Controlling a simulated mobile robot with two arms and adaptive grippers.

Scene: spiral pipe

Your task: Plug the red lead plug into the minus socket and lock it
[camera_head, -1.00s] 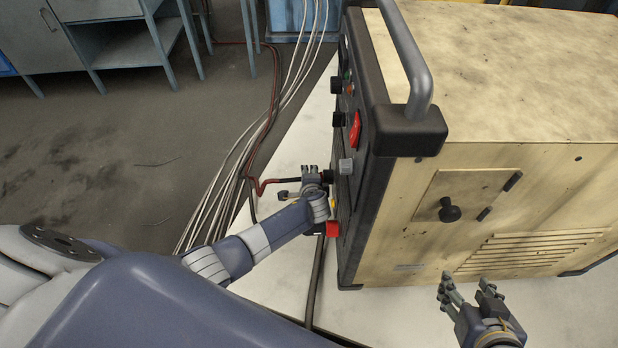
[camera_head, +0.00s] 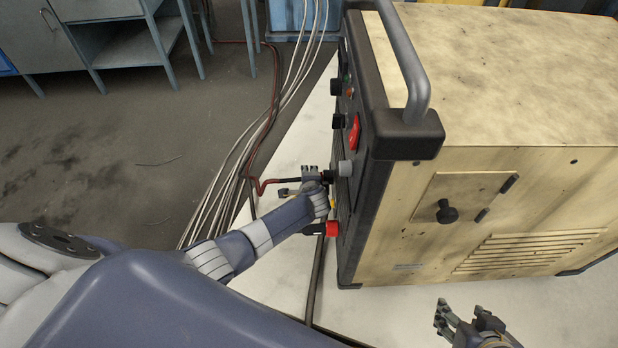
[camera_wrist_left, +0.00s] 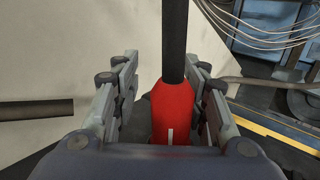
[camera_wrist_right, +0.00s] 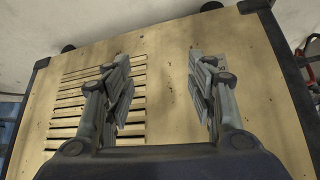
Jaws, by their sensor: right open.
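A red plug (camera_wrist_left: 173,112) with a black lead (camera_wrist_left: 174,40) lies between the fingers of my left gripper (camera_wrist_left: 165,85) in the left wrist view. A gap shows between the left finger and the plug; the right finger is close beside it, contact unclear. In the head view a red plug (camera_head: 332,229) is at the lower front panel, just below my left wrist. My left arm partly covers that area, and the minus socket cannot be made out. My right gripper (camera_head: 463,318) is open and empty near the machine's side; it also shows in the right wrist view (camera_wrist_right: 160,85).
The wooden-sided machine (camera_head: 530,215) with a grey handle (camera_head: 405,60) fills the right. Its panel carries a red switch (camera_head: 354,134) and several knobs. A red cable (camera_head: 262,130) and several pale cables (camera_head: 228,165) run across the floor.

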